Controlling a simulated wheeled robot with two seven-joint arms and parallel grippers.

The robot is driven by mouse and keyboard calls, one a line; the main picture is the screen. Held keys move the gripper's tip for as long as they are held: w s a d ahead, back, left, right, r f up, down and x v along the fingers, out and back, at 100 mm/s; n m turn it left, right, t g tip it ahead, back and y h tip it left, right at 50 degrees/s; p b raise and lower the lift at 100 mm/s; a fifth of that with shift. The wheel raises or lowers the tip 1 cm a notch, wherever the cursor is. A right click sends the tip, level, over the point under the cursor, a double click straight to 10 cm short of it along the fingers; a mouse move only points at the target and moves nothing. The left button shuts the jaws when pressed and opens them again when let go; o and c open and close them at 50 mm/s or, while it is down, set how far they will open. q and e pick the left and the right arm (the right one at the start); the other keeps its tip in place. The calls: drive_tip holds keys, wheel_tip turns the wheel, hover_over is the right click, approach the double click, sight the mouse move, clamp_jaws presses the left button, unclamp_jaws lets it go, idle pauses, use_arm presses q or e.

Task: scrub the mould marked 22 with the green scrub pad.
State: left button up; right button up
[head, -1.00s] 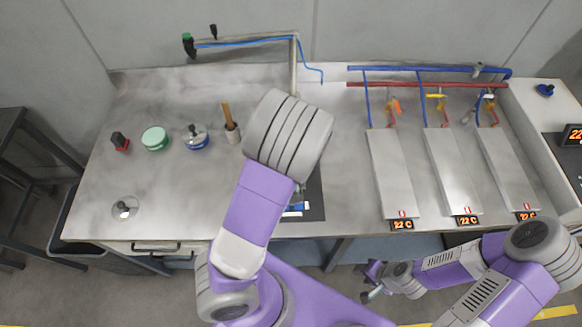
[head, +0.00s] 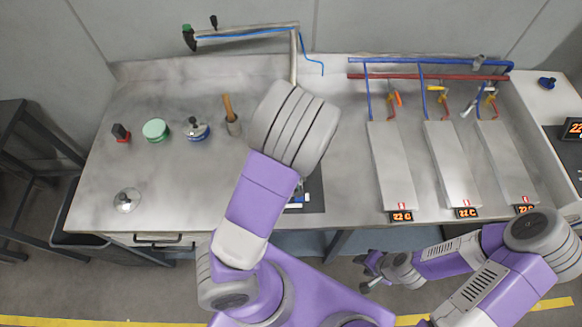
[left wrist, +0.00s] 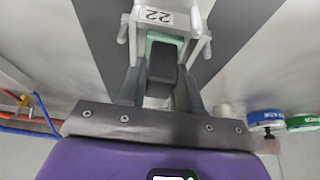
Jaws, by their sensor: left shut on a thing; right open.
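The mould marked 22 (left wrist: 155,17) is a pale grey frame-like piece with its label upside down, at the top of the left wrist view. My left gripper (left wrist: 162,78) is shut on the black handle (left wrist: 163,62) of the scrub pad. The green pad (left wrist: 168,38) shows beyond the handle, within the mould's outline; I cannot tell whether they touch. In the head view my left arm hides the left gripper, the pad and most of the mould. My right gripper (head: 368,273) is open and empty, low in front of the counter.
The mould lies by a dark mat (head: 316,196) on the steel counter (head: 160,188). Several metal plates (head: 391,160) lie right. The left counter front is mostly clear.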

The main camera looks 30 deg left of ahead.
use_arm(q)
drive_tip(key=shift+w+a+r, duration=0.1)
drive_tip(key=shift+w+a, duration=0.25)
drive_tip(key=shift+w, duration=0.25)
drive_tip(key=shift+w, duration=0.1)
drive_tip(key=shift+w+a+b, duration=0.3)
drive_tip(key=shift+w+a, duration=0.3)
drive_tip(key=shift+w, duration=0.35)
drive_tip(key=shift+a, duration=0.1)
drive_tip(key=shift+w+a, duration=0.35)
drive_tip(key=shift+w, duration=0.25)
drive_tip(key=shift+w+a, duration=0.3)
drive_tip(key=shift+w, duration=0.25)
